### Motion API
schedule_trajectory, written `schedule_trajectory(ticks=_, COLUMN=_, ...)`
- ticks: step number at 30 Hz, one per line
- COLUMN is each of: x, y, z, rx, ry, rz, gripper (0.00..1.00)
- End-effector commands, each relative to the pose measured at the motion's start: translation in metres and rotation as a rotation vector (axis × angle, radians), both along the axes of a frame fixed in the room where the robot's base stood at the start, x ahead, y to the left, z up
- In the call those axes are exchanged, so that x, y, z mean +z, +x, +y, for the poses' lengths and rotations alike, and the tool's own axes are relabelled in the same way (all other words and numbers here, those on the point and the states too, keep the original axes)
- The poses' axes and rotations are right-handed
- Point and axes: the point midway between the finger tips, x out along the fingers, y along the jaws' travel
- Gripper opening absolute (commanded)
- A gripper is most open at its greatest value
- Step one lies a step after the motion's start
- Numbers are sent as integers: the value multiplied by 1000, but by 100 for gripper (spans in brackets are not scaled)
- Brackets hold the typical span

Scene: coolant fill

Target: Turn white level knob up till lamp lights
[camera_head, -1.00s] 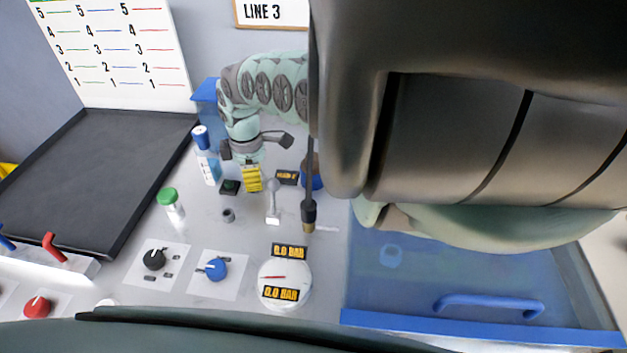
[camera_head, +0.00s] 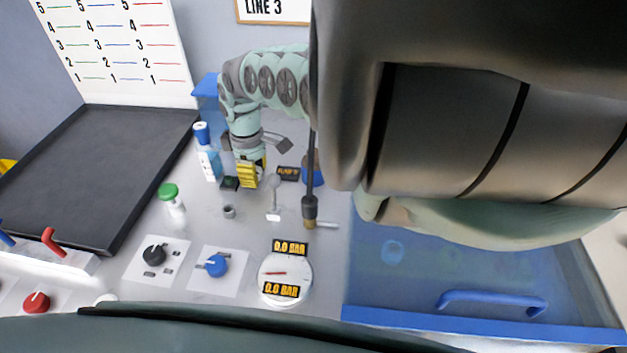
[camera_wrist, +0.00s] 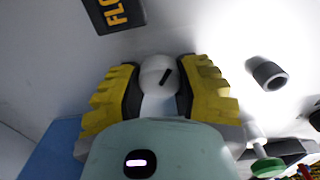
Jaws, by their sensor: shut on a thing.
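My gripper (camera_head: 247,176) points down at the grey panel, seen in the head view near the middle. In the wrist view its yellow and black fingers (camera_wrist: 159,92) are closed on both sides of a round white knob (camera_wrist: 158,76). In the head view the gripper hides the knob. A small dark block (camera_head: 230,183) is just left of the fingers; I cannot tell whether it is the lamp, and no glow shows on it.
A white lever (camera_head: 273,197) and a grey ring (camera_head: 228,211) stand in front of the gripper. A black knob (camera_head: 154,255), a blue knob (camera_head: 215,266) and a 0.0 BAR gauge (camera_head: 286,277) are nearer.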

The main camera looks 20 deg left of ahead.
Motion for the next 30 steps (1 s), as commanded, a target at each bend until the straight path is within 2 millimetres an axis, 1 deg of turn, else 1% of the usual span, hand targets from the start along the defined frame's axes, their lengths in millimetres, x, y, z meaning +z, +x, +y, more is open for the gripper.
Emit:
schedule_trajectory(ticks=3, x=-1, y=2, z=-1, rx=-7, ry=5, rz=2, gripper=0)
schedule_trajectory(ticks=4, x=-1, y=2, z=-1, rx=-7, ry=4, rz=2, gripper=39)
schedule_trajectory(ticks=13, x=0, y=3, z=-2, rx=-7, ry=2, rz=0, gripper=70)
schedule_trajectory(ticks=23, x=2, y=3, z=-2, rx=-6, ry=2, rz=-1, gripper=70)
schedule_trajectory(ticks=26, x=9, y=4, z=-1, rx=-6, ry=5, rz=-2, gripper=70)
schedule_trajectory(ticks=30, x=25, y=5, z=-2, rx=-7, ry=5, rz=-4, gripper=70)
